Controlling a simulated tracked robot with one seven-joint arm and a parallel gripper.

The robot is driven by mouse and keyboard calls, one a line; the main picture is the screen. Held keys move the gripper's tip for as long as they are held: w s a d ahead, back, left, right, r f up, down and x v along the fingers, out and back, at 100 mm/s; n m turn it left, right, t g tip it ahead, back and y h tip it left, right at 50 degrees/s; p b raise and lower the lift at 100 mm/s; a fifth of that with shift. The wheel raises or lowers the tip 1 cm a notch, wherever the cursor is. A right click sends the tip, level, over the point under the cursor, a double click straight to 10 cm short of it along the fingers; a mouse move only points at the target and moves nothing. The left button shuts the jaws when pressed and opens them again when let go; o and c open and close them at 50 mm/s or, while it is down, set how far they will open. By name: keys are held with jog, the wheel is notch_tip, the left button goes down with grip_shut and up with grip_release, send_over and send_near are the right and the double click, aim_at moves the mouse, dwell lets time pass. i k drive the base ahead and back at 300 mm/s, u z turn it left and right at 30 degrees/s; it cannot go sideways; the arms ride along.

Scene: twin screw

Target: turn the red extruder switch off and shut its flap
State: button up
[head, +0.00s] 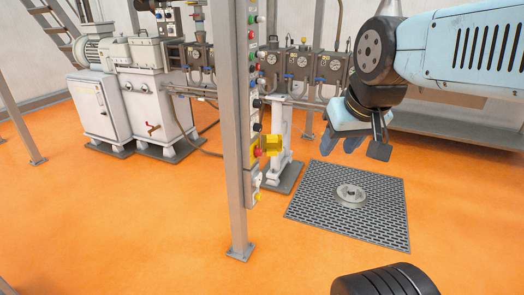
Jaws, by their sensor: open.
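The red switch (258,152) is on a narrow control strip that runs down the grey post in the middle of the head view. Its yellow flap (272,145) sticks out to the right of the strip and looks open. Whether the switch is on or off is too small to tell. My gripper (340,146) hangs to the right of the post, at about the flap's height in the picture and apart from it. Its blue-grey fingers point down, are open and show nothing between them.
The grey post (236,150) stands on the orange floor, with several other buttons along its strip. Behind are the extruder line with gauges (303,62) and a white machine cabinet (150,105). A round metal part (350,195) lies on a floor grate (305,212). The front floor is largely clear.

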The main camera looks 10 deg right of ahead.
aim_at(258, 152)
jog(key=z, duration=0.05)
jog(key=i, duration=0.95)
jog(key=u, duration=0.1)
